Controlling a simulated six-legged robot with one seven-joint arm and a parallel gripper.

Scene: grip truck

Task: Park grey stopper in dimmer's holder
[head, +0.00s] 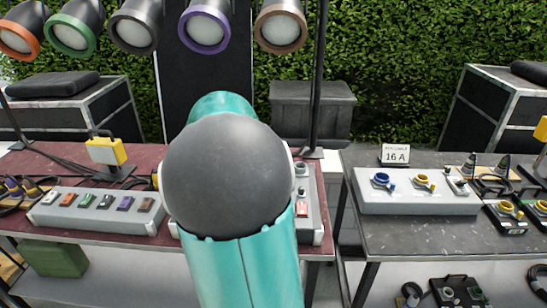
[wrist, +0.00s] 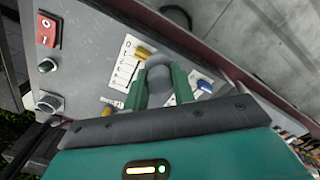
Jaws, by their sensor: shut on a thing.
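My gripper (wrist: 160,76) shows in the wrist view, with two green fingers shut on a rounded grey thing, which looks like the grey stopper (wrist: 160,88). It is over the face of the grey dimmer box (wrist: 82,62). The box has a white scale, yellow and blue sliders, a red switch (wrist: 47,30) and round fittings along one side. A dark curved piece (wrist: 178,14) stands at the box's edge; I cannot tell whether it is the holder. In the head view, my arm hides the gripper and most of the dimmer box (head: 313,222).
A row of coloured switches (head: 97,211) lies on the left part of the red table (head: 120,159). A dark table (head: 375,235) at right holds a grey socket box (head: 415,204) with blue and yellow caps. A vertical pole (head: 318,90) rises behind the dimmer box.

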